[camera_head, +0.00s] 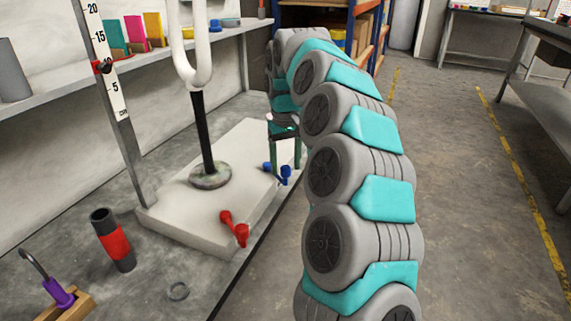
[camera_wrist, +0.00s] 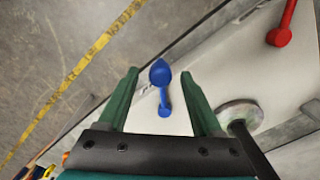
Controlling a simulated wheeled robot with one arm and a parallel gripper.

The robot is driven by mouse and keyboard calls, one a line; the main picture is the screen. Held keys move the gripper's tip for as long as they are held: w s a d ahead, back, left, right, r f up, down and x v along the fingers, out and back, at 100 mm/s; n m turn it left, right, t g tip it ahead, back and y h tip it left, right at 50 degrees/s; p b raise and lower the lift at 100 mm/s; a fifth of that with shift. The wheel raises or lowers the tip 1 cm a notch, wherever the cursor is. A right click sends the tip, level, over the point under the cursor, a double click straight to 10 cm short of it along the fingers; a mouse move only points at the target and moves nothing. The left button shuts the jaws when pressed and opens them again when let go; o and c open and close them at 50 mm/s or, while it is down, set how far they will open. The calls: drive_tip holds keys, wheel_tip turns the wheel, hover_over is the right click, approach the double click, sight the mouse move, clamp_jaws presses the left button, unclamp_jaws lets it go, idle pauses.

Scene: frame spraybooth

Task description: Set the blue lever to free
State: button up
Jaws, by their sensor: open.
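The blue lever (camera_head: 284,174) sits at the right edge of a white base block (camera_head: 187,230), on the side toward my arm. In the wrist view the blue lever (camera_wrist: 163,95) lies between my two green fingers, with its wide round end near fingertip level and its narrow end toward the palm. My gripper (camera_head: 284,165) is open, and its fingers reach down by the lever. In the wrist view my gripper (camera_wrist: 160,72) shows a gap on both sides of the lever. Contact or height above it cannot be told. No "free" marking is legible.
A red lever (camera_head: 234,229) is on the same block, nearer the camera. A black post on a round metal foot (camera_head: 210,175) rises from the block. Open floor lies right.

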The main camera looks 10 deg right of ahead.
drive_tip(key=shift+f, duration=0.35)
clamp_jaws()
idle(0.4)
idle(0.9)
